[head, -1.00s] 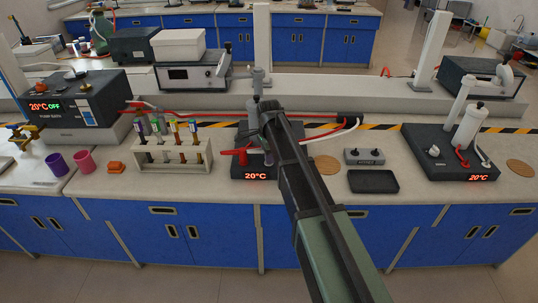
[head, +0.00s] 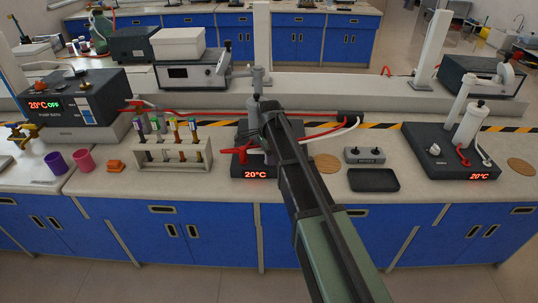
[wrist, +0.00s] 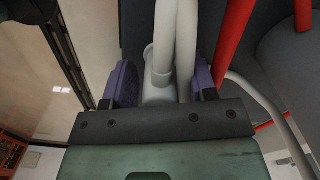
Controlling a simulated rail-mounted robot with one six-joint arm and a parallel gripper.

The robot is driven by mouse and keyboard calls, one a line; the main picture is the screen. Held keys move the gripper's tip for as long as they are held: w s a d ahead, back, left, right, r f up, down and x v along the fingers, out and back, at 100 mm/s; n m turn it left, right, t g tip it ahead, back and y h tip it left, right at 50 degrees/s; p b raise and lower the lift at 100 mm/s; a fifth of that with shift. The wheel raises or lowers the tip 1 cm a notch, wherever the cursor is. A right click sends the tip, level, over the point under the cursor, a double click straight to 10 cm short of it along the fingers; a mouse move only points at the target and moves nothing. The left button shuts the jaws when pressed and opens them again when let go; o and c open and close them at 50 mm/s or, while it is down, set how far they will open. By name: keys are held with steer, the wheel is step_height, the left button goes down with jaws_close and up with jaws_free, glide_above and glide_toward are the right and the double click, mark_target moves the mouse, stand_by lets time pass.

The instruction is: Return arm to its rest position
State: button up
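My arm reaches up from the lower right in the head view, over the middle unit with the red 20°C display (head: 256,174). My gripper's fingertips are hidden behind the arm there. In the wrist view my gripper (wrist: 163,85) has two purple-grey fingers set wide apart. A pale grey cylinder with upright tubes (wrist: 164,60) stands in the gap between them. I see no clear grip on it; whether a finger touches it is hard to tell.
A red handle (head: 238,154) and red and white hoses lie close to my gripper. A test tube rack (head: 172,157) stands to the left. A black tray (head: 373,181) and another 20°C unit (head: 430,163) are to the right. A pump bath (head: 78,104) is far left.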

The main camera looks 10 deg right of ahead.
steer(key=shift+o, duration=0.7)
steer(key=o, duration=0.3)
steer(key=shift+r, duration=0.1)
step_height(320, 180, up, 7)
steer(key=p, duration=0.7)
